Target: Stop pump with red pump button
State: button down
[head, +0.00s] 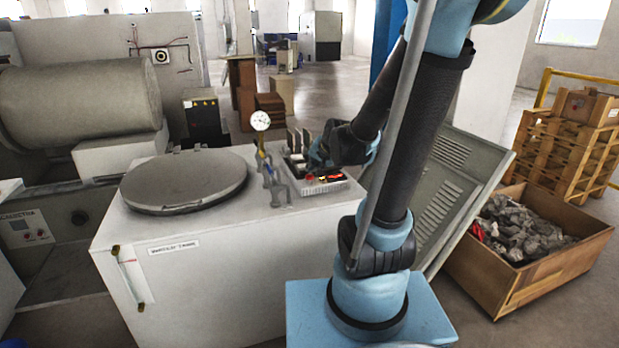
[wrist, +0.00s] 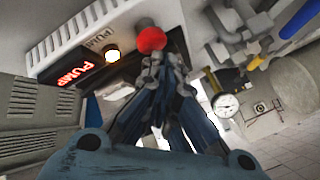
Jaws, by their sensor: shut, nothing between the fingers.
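The red pump button (wrist: 151,39) is a round red knob on the control box (wrist: 62,32). In the wrist view it lies just beyond my gripper's fingertips (wrist: 158,62). The tips overlap its lower edge in the picture, and I cannot tell whether they touch it. My gripper is shut and empty.
The box sits on a white cabinet (head: 215,235) with a round grey lid (head: 184,178). A pressure gauge (head: 260,121) and metal valves (head: 272,180) stand left of the control box. A wooden crate of rubble (head: 535,262) and pallets (head: 565,150) are at the right.

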jog(key=shift+f, duration=0.5)
dwell(0.6)
jog(key=shift+r, duration=0.95)
jog(key=shift+r, duration=2.5)
jog(key=s+d+f+n+g+h, duration=0.1)
jog(key=s+d+f+g, duration=0.1)
jog(key=s, duration=0.6)
jog(key=s+d+f+n+g+h, duration=0.1)
jog(key=s+d+f, duration=0.3)
jog(key=s, duration=0.5)
jog(key=s+d+f+n+g+h, duration=0.1)
jog(key=s+d+f+n+g, duration=0.2)
jog(key=s, duration=0.5)
jog(key=shift+s+f, duration=0.35)
jog(key=shift+f, duration=0.1)
jog(key=shift+d, duration=0.1)
